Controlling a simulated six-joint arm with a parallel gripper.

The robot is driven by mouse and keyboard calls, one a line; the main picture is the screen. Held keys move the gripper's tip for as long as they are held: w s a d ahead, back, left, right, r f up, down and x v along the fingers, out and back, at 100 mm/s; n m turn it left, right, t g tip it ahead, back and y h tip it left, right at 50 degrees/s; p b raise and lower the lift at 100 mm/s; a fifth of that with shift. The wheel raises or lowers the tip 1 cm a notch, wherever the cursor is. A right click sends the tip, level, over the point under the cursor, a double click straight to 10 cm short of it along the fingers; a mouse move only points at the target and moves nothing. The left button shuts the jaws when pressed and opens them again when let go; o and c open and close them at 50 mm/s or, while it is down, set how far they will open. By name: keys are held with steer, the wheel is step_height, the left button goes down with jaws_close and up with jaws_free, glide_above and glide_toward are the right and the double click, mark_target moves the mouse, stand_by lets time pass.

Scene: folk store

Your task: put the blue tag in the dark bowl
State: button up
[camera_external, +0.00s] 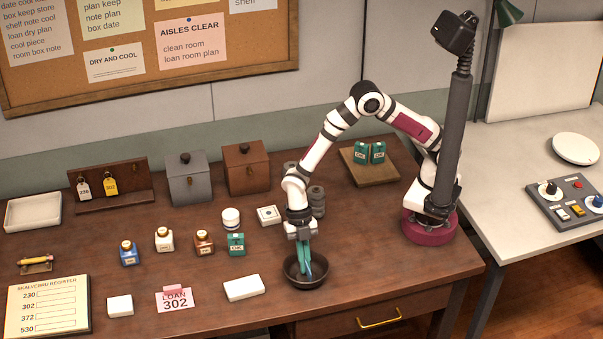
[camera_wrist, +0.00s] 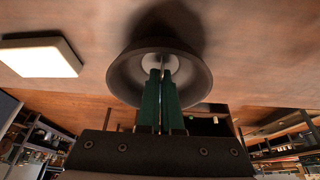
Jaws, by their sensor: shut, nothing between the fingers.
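The dark bowl (camera_external: 290,279) stands near the front of the wooden table, and it also fills the upper middle of the wrist view (camera_wrist: 122,75). My gripper (camera_external: 306,270) points down with its green fingers shut and their tips inside the bowl's rim; they also show in the wrist view (camera_wrist: 162,78). The fingers hide part of the bowl's inside.
A rack (camera_external: 130,194) with white and yellow tags stands at back left, beside grey (camera_external: 188,183) and brown (camera_external: 247,172) lidded boxes. Small bottles and a green tin (camera_external: 236,245) stand left of the bowl. A white block (camera_external: 244,288) lies close to its left.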

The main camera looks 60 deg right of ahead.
steer(key=o, duration=0.5)
steer(key=shift+o, duration=0.2)
step_height(320, 180, up, 7)
steer(key=shift+r, duration=0.1)
stand_by(0.5)
